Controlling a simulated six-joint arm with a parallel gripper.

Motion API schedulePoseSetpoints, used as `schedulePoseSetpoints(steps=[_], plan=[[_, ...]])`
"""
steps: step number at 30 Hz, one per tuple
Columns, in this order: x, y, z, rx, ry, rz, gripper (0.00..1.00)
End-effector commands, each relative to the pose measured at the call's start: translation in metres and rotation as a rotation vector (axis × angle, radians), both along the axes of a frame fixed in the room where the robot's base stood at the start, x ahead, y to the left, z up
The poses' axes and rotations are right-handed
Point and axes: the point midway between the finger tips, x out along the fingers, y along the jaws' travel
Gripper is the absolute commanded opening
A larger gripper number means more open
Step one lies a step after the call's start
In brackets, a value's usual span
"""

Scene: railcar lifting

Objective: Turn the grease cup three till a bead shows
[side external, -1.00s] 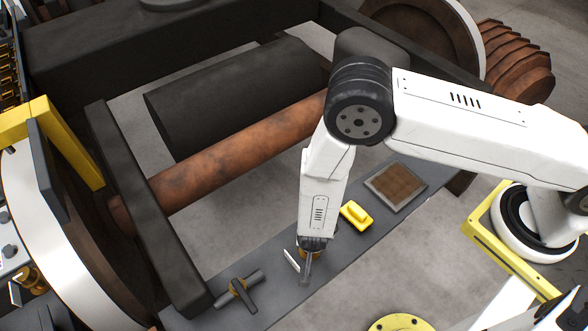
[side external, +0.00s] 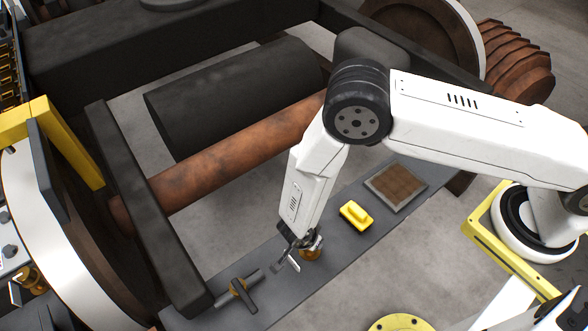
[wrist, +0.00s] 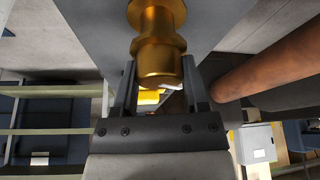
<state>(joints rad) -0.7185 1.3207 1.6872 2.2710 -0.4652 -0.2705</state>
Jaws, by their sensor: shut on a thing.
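A brass grease cup (side external: 312,252) stands on the dark grey rail near its middle. It also shows in the wrist view (wrist: 160,48), round and stepped, filling the space between the fingers. My gripper (side external: 291,258) is at the cup, tilted over from its left side, and is shut on it. In the wrist view, the fingers (wrist: 160,85) lie on either side of the cup's lower end. No number on the cup is readable. I see no bead of grease in either view.
A rusty axle (side external: 235,150) and a dark cylinder (side external: 240,95) lie behind the rail.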

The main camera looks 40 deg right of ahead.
Motion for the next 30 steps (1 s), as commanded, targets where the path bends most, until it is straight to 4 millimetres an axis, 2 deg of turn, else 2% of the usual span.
schedulePoseSetpoints(steps=[8,21,22,24,25,30], plan=[[0.0008,-0.0008,0.0005,-0.003,-0.001,-0.082,0.00],[0.0008,-0.0011,0.0005,-0.004,-0.001,-0.092,0.00],[0.0008,-0.0011,0.0005,-0.004,-0.001,-0.092,0.63],[0.0007,-0.0010,0.0005,-0.003,-0.001,-0.092,0.85],[0.0007,-0.0009,0.0004,-0.003,-0.001,-0.092,0.92],[0.0004,-0.0006,0.0003,-0.002,0.000,-0.091,0.92]])
